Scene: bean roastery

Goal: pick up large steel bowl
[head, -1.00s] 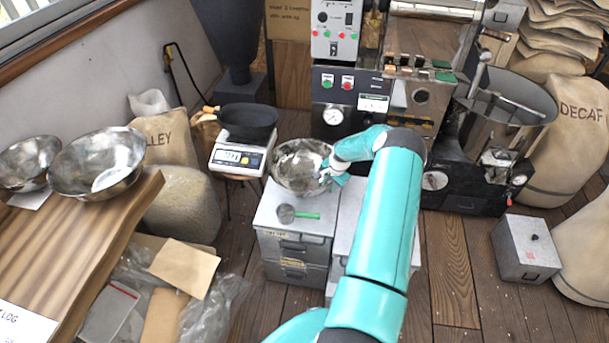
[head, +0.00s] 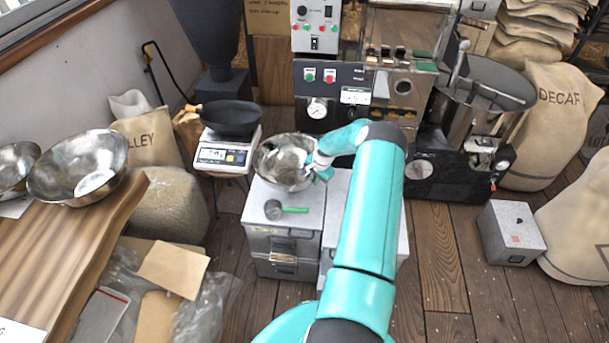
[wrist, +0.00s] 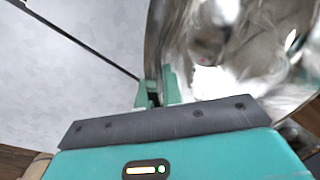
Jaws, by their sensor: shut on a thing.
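The large steel bowl (head: 277,162) is shiny, round and open at the top. In the head view it is at the back of a grey drawer cabinet's top. My gripper (head: 318,172) is at the bowl's right rim. In the wrist view the bowl (wrist: 225,80) fills the upper right, and the green fingers of my gripper (wrist: 160,88) are shut on its wall at the rim. I cannot tell whether the bowl's base touches the cabinet.
The grey cabinet (head: 262,226) also bears a scoop with a green handle (head: 290,210). A scale (head: 222,156) with a black pan (head: 228,118) stands close left of the bowl. Two more steel bowls (head: 80,165) (head: 12,168) sit on the wooden table (head: 75,245). The roaster (head: 345,95) stands behind.

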